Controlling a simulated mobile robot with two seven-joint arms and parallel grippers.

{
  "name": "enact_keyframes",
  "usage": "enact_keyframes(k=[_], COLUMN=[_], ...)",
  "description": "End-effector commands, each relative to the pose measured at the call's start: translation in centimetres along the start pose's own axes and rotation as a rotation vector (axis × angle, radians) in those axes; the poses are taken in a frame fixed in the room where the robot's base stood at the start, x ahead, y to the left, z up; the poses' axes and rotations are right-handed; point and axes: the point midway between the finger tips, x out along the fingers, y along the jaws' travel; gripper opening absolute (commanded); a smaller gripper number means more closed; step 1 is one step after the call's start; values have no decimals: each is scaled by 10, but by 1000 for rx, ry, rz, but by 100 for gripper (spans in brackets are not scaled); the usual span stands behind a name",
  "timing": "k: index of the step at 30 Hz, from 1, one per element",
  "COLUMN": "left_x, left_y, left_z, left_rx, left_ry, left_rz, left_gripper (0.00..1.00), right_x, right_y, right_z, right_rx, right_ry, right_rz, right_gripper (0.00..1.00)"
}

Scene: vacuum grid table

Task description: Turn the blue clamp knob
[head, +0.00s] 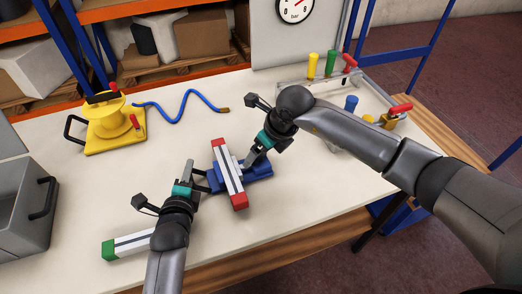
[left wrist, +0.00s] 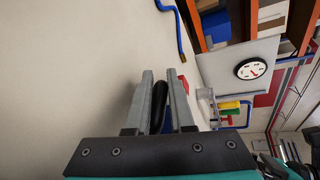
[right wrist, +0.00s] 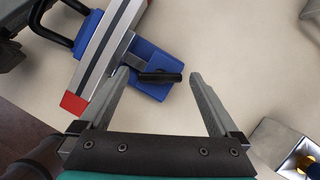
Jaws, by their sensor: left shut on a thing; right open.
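The blue clamp (head: 262,171) sits on the table, with a grey-white bar with red ends (head: 228,170) lying across it. In the right wrist view, the blue clamp (right wrist: 153,90) carries a black crossbar knob (right wrist: 160,77) on its right part. My right gripper (right wrist: 160,78) is open, its fingers on either side of the knob with gaps visible. My left gripper (head: 198,172) is shut on the clamp's black loop handle (left wrist: 158,104), at the clamp's left side. In the head view, my right gripper (head: 254,159) is at the clamp's right and hides the knob.
A bar with a green end (head: 130,243) lies at front left, partly behind my left arm. A yellow reel unit (head: 115,123), a blue hose (head: 180,100) and a grey bin (head: 25,210) are at left. A fixture with coloured handles (head: 330,65) stands at back right.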

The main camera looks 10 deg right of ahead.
Motion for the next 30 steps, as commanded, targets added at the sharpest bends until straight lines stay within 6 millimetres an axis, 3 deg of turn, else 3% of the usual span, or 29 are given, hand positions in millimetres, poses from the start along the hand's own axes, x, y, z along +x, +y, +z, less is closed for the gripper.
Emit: enact_keyframes(k=[9, 30], left_x=[0, 0], left_y=[4, 4], left_z=[-2, -2], left_rx=[-2, -2], left_ry=[4, 4], left_rz=[10, 10], left_gripper=[0, 0], right_x=[2, 2], right_y=[0, 0], right_z=[0, 0], right_rx=[-1, 0], right_ry=[1, 1], right_rz=[0, 1], right_gripper=[96, 18])
